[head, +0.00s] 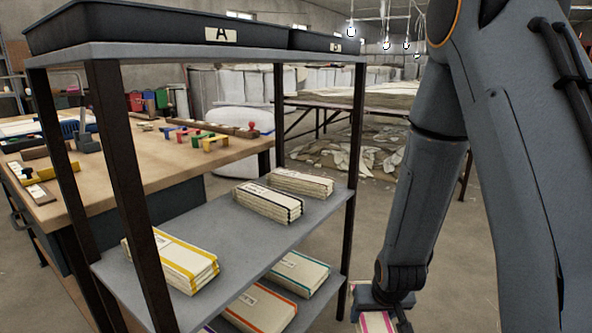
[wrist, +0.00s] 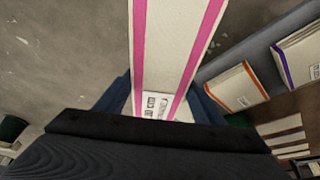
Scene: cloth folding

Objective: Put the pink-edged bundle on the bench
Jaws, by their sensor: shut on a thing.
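The pink-edged bundle (wrist: 174,45) is white with two pink stripes and a printed label, and fills the upper middle of the wrist view. Its lower end lies between the fingers of my gripper (wrist: 160,100), which is shut on it. In the head view the bundle (head: 376,321) shows only in part at the bottom edge, under my gripper (head: 378,308), to the right of the shelf rack. The bench (head: 225,153) has a wooden top and stands behind the rack at the left, with tools and blocks on it.
A metal rack (head: 318,195) stands between my arm and the bench. Its shelves hold bundles edged yellow (head: 175,262), black (head: 268,202), orange (head: 262,306) and teal (head: 300,272). Black trays (head: 160,27) sit on top.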

